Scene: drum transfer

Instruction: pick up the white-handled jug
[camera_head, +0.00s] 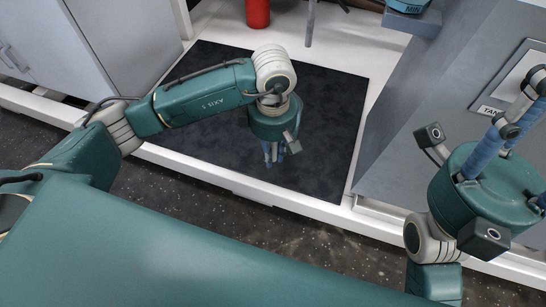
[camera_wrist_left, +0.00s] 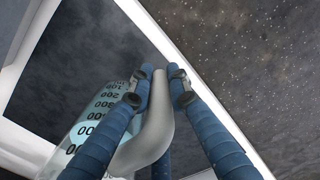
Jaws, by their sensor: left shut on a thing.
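The jug (camera_wrist_left: 84,130) shows in the left wrist view as a clear bluish body with a dark number scale. Its pale, curved handle (camera_wrist_left: 146,150) runs up between the blue fingers of my left gripper (camera_wrist_left: 163,86). The left gripper is shut on the handle, with fingers on both sides of it. In the head view my left gripper (camera_head: 274,158) points down over the dark mat, and I cannot make out the jug beneath it. My right gripper (camera_head: 525,92) is at the right edge, its blue fingers partly cut off and pointing up, away from the jug.
The dark mat (camera_head: 330,120) lies on a white platform (camera_head: 240,180). A red cylinder (camera_head: 257,12) stands behind it. A grey cabinet (camera_head: 440,100) with a sign rises at the right, and a blue container marked MIN (camera_head: 409,5) shows at the top. Grey cabinets (camera_head: 60,45) stand left.

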